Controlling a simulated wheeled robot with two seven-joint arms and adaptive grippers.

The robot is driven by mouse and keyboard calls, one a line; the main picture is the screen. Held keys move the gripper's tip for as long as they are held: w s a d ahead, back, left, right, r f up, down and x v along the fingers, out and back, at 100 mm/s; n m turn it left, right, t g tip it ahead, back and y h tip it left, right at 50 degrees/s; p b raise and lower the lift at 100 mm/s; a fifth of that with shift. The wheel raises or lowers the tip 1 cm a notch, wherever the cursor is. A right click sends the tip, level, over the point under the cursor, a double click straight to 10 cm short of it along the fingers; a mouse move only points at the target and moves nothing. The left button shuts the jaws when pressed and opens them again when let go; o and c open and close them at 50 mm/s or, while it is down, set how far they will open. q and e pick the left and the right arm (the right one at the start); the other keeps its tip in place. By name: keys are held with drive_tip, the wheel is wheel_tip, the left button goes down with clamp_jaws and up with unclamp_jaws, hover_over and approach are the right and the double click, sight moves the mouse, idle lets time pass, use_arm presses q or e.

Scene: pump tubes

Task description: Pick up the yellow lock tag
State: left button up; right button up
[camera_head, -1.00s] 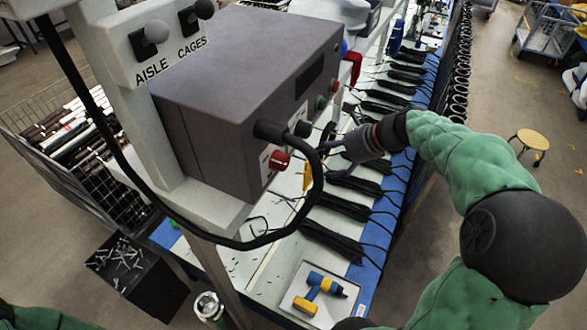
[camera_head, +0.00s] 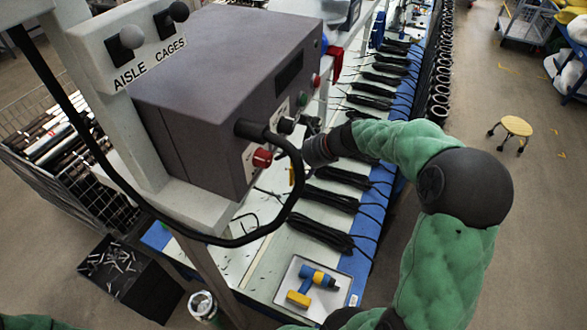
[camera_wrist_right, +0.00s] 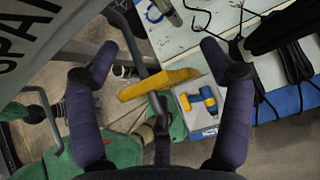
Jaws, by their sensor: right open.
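The yellow lock tag (camera_wrist_right: 158,84) shows in the right wrist view as a flat yellow strip, ahead of and between the two fingers. In the head view only a thin yellow sliver of it (camera_head: 291,176) shows beside the grey box, partly hidden by the black cable. My right gripper (camera_wrist_right: 159,54) is open and empty, with its dark purple fingers spread on either side of the tag. In the head view the wrist (camera_head: 322,149) is beside the box front, and its fingers are mostly hidden. My left gripper is out of view.
The grey control box (camera_head: 215,90) has knobs and a thick black cable (camera_head: 285,215) looping in front. Black tube bundles (camera_head: 330,200) lie along the white and blue bench. A tray (camera_head: 343,296) holds a yellow and blue drill (camera_head: 312,284). A black bin (camera_head: 150,290) stands lower left.

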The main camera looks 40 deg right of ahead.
drive_tip(key=shift+s, duration=0.1)
drive_tip(key=c, duration=1.4)
drive_tip(key=shift+r, duration=0.15)
drive_tip(key=shift+r, duration=0.2)
drive_tip(key=s+d+b, duration=0.1)
drive_tip(key=s+d, duration=0.1)
drive_tip(key=s, duration=0.3)
drive_tip(key=s+d+b, duration=0.1)
drive_tip(key=s+d, duration=0.2)
drive_tip(key=s, duration=0.2)
drive_tip(key=s+d+r+b, duration=0.1)
drive_tip(key=s+d, duration=0.2)
drive_tip(key=s, duration=0.3)
drive_tip(key=shift+d, duration=0.15)
